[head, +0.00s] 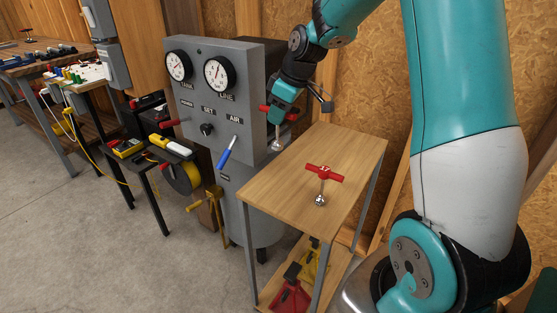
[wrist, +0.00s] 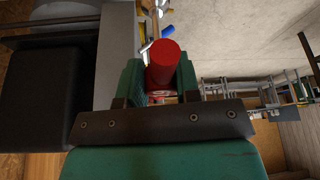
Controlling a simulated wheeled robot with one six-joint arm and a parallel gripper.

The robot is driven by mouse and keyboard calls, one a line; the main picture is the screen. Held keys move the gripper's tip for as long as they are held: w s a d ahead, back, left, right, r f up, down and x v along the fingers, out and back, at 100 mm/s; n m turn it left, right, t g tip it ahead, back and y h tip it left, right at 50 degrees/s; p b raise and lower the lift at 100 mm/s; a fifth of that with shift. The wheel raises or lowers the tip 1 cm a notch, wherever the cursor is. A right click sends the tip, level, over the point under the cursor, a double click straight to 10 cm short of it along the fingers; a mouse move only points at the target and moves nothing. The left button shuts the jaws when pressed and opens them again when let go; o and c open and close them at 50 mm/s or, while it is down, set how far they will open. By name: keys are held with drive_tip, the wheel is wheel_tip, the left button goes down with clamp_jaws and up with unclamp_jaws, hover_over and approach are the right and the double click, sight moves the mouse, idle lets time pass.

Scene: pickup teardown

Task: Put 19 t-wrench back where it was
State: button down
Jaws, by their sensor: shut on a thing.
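My gripper (head: 279,114) is shut on a red-handled T-wrench (head: 265,108), above the back left end of the small wooden table (head: 310,150). The wrench's metal shaft hangs down, with its socket end near the table's back left edge; I cannot tell if it touches. Its number is not readable. In the wrist view, the red handle (wrist: 166,62) sits between the teal fingers of my gripper (wrist: 160,82). A second red T-wrench (head: 324,172), marked 17, stands upright on the table's middle.
A grey panel (head: 245,85) with two gauges, a red lever and a blue-handled lever stands left of the table. Red and yellow jack stands (head: 290,296) are on the lower shelf. A small stand with meters (head: 150,150) is further left. The table's front half is clear.

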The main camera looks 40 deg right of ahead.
wheel_tip(320, 180, down, 13)
idle(0.3)
drive_tip(key=c, duration=0.8)
unclamp_jaws()
drive_tip(key=v, duration=1.2)
drive_tip(key=s+a+r+g+y, duration=0.1)
drive_tip(key=s+a+r, duration=0.25)
drive_tip(key=a, duration=0.45)
drive_tip(key=s+a+r, duration=0.2)
drive_tip(key=s+a, duration=0.2)
drive_tip(key=a, duration=0.4)
drive_tip(key=s+a+g, duration=0.1)
drive_tip(key=s+a, duration=0.2)
drive_tip(key=s, duration=0.2)
drive_tip(key=s+a+r, duration=0.1)
drive_tip(key=s+a, duration=0.3)
drive_tip(key=s, duration=0.2)
drive_tip(key=s+a+g+y, duration=0.1)
drive_tip(key=s+a, duration=0.2)
drive_tip(key=s, duration=0.2)
drive_tip(key=shift+s+a+r+n+g, duration=0.3)
drive_tip(key=shift+s+r, duration=0.05)
